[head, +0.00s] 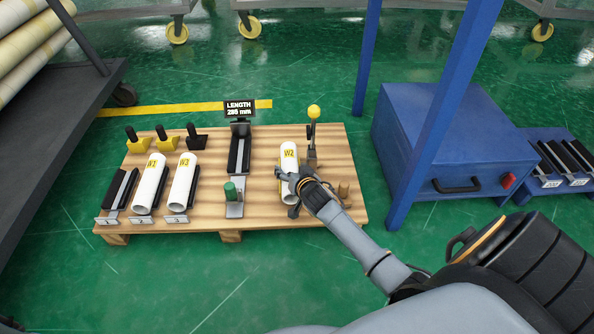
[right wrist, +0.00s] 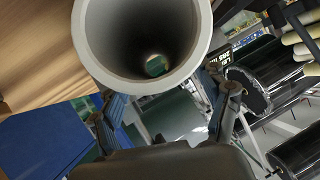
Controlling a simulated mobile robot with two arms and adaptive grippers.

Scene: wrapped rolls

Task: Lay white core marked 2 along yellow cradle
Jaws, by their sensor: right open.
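A white core marked W2 (head: 289,158) lies lengthwise at the right of the wooden pallet. My right gripper (head: 294,189) is open at the core's near end. In the right wrist view the core's round open end (right wrist: 84,45) fills the top, above and between the spread fingers (right wrist: 168,105); contact cannot be told. Two more white cores marked W2, one (head: 150,180) and another (head: 183,178), lie in holders at the left. My left gripper is out of view.
The pallet (head: 262,197) also bears a dark channel (head: 239,152) under a length sign (head: 239,109), a green cylinder (head: 230,191), a yellow-knobbed lever (head: 312,130) and brown pegs (head: 343,189). A blue cabinet (head: 400,125) and post stand to the right.

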